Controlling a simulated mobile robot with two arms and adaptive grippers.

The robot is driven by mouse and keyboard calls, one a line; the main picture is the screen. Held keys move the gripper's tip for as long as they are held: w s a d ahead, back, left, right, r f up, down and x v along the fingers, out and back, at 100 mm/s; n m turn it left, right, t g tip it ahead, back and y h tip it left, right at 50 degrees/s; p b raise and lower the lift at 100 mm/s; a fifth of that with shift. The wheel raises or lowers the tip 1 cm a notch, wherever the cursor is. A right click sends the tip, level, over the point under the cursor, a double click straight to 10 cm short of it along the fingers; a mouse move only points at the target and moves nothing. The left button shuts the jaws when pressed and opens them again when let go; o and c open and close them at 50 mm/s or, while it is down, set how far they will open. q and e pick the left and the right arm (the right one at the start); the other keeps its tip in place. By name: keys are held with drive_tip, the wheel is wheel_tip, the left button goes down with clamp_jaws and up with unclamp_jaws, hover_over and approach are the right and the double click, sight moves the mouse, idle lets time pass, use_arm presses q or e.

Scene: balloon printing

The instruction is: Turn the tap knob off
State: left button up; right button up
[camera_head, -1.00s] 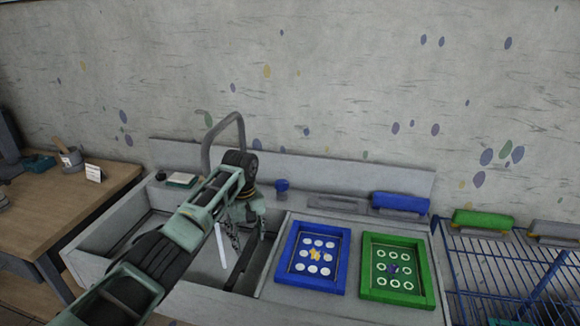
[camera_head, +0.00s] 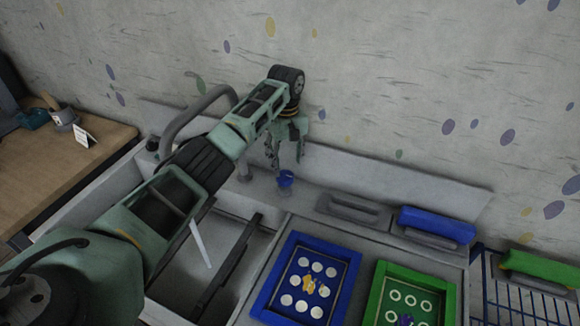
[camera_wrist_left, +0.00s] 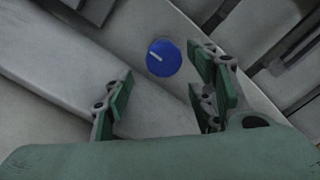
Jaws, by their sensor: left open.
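The blue tap knob (camera_head: 286,178) stands on the back ledge of the sink, right of the grey curved faucet (camera_head: 190,112). In the left wrist view the knob (camera_wrist_left: 164,57) is a round blue disc with a pale line on its face. My left gripper (camera_head: 286,160) points down above and slightly left of the knob in the head view. In the left wrist view its green-padded fingers (camera_wrist_left: 162,98) are spread apart, and the knob appears beyond the gap between them. Nothing is between the fingers. A thin stream of water (camera_head: 201,243) shows in the basin. My right gripper is not in view.
A blue frame (camera_head: 258,306) and a green frame (camera_head: 452,303) lie right of the basin. A blue-handled tool (camera_head: 437,222) rests on the ledge to the right. A wooden table (camera_head: 60,180) is at the left. The speckled wall rises behind.

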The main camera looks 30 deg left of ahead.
sight(286, 175)
use_arm(q)
wheel_tip(286, 175, down, 6)
drive_tip(key=shift+r, duration=0.15)
drive_tip(key=shift+s, duration=0.1)
drive_tip(key=shift+c, duration=0.7)
drive_tip(key=shift+r, duration=0.1)
drive_tip(key=c, duration=0.9)
